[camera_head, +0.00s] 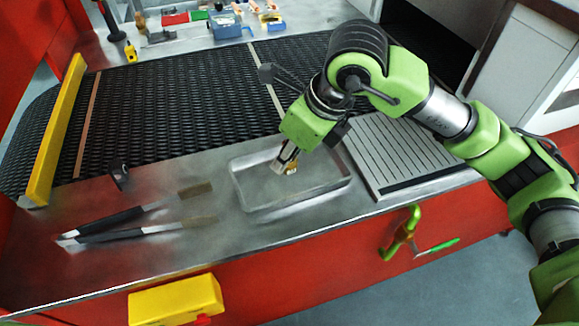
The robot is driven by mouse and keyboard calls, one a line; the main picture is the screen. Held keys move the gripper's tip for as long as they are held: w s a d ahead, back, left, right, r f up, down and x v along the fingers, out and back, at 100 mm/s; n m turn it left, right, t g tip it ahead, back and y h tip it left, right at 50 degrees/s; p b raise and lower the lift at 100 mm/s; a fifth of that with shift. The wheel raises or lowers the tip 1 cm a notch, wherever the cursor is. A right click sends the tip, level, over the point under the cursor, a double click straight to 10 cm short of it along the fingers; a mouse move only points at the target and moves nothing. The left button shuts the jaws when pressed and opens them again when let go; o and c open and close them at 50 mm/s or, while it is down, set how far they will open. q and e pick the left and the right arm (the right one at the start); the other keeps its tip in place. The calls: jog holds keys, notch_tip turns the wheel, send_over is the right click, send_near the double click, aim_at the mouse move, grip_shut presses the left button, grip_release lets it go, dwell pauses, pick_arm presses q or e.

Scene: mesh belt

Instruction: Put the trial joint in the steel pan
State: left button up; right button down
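The steel pan (258,182), a shallow rectangular tray, sits on the metal ledge in front of the mesh belt. My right gripper (288,161) points down over the pan from the right, with its fingers close together. A small pale and yellow-brown piece, which looks like the trial joint (292,169), shows at the fingertips, partly hidden by them. I cannot tell whether it touches the pan floor. My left gripper is not in view.
A ribbed metal plate (395,155) lies right of the pan. Two dark-handled tools (125,218) lie on the ledge to the left. The black mesh belt (185,95) runs behind. A yellow box (175,300) and a green handle (402,235) are on the red front.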

aim_at(290, 166)
jog(key=shift+w+f, duration=0.2)
jog(key=shift+f, duration=0.05)
jog(key=shift+w+d+f+b, duration=0.15)
jog(key=shift+f+b, duration=0.1)
jog(key=shift+f, duration=0.6)
jog(key=shift+w+f+b, duration=0.1)
jog(key=shift+f+b, duration=0.15)
jog(key=shift+f, duration=0.6)
jog(key=shift+f+b, duration=0.25)
jog(key=shift+b, duration=0.05)
jog(key=c, duration=1.7)
grip_release()
jog(key=shift+s+r, duration=0.1)
